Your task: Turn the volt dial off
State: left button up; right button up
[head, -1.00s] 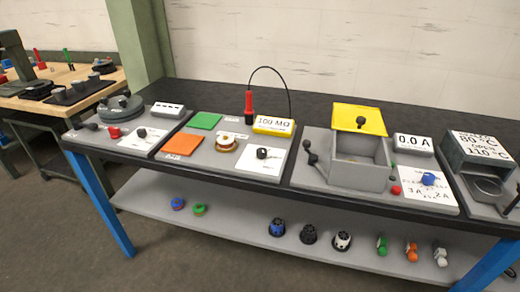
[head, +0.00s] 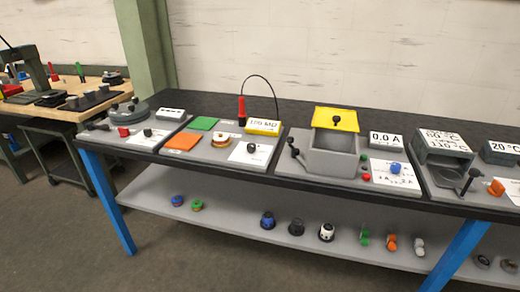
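A black dial (head: 251,148) sits on a white card on the second station, in front of the yellow-framed display (head: 263,127) that seems to read 100 MΩ. Another small black knob (head: 148,132) sits on a white card at the leftmost station. A blue dial (head: 396,168) sits on a card below the 0.0 A display (head: 385,140). The card lettering is too small to tell which one is the volt dial, or how it is set. Neither of my grippers is in view.
The second station also holds a green pad (head: 203,124), an orange pad (head: 183,141) and a red probe (head: 241,110) with a looped cable. An open yellow-lidded box (head: 332,160) stands right of it. The floor (head: 60,240) in front is clear.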

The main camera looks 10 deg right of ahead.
aim_at(251, 147)
jog(key=z, duration=1.05)
jog(key=i, duration=0.75)
jog(key=u, duration=0.45)
